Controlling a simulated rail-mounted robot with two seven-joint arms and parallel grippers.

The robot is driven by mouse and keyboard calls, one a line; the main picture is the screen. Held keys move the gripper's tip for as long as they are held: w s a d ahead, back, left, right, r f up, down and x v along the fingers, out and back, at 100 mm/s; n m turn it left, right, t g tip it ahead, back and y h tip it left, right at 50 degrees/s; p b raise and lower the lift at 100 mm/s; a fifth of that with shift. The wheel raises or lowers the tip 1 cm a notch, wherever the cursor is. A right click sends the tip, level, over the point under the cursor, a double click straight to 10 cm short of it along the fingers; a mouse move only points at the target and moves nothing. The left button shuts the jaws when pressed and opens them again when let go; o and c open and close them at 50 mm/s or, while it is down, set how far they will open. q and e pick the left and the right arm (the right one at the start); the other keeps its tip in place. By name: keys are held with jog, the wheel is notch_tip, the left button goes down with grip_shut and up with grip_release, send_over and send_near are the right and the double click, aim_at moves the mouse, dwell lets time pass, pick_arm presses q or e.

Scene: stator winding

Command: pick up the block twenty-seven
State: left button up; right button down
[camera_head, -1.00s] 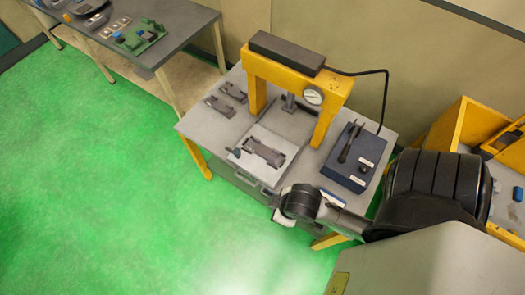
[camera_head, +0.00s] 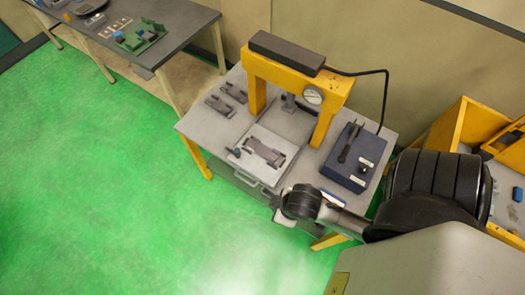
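I cannot read any number, so I cannot tell which piece is block twenty-seven. A dark grey metal block (camera_head: 264,152) lies on a pale plate (camera_head: 285,147) in front of the yellow press. Two smaller grey blocks, one (camera_head: 219,106) nearer and one (camera_head: 234,92) farther back, lie on the table's left part. My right arm comes in from the right, and its gripper (camera_head: 281,214) hangs at the table's front edge, apart from the blocks. Its fingers are mostly hidden by my wrist, so its opening is unclear. My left gripper is not in view.
The yellow press (camera_head: 290,72) stands on the grey table (camera_head: 205,127). A dark blue control box (camera_head: 352,165) with a cable is at its right. Yellow shelving (camera_head: 450,125) stands far right. Another table (camera_head: 185,25) with a green fixture is upper left. The green floor is clear.

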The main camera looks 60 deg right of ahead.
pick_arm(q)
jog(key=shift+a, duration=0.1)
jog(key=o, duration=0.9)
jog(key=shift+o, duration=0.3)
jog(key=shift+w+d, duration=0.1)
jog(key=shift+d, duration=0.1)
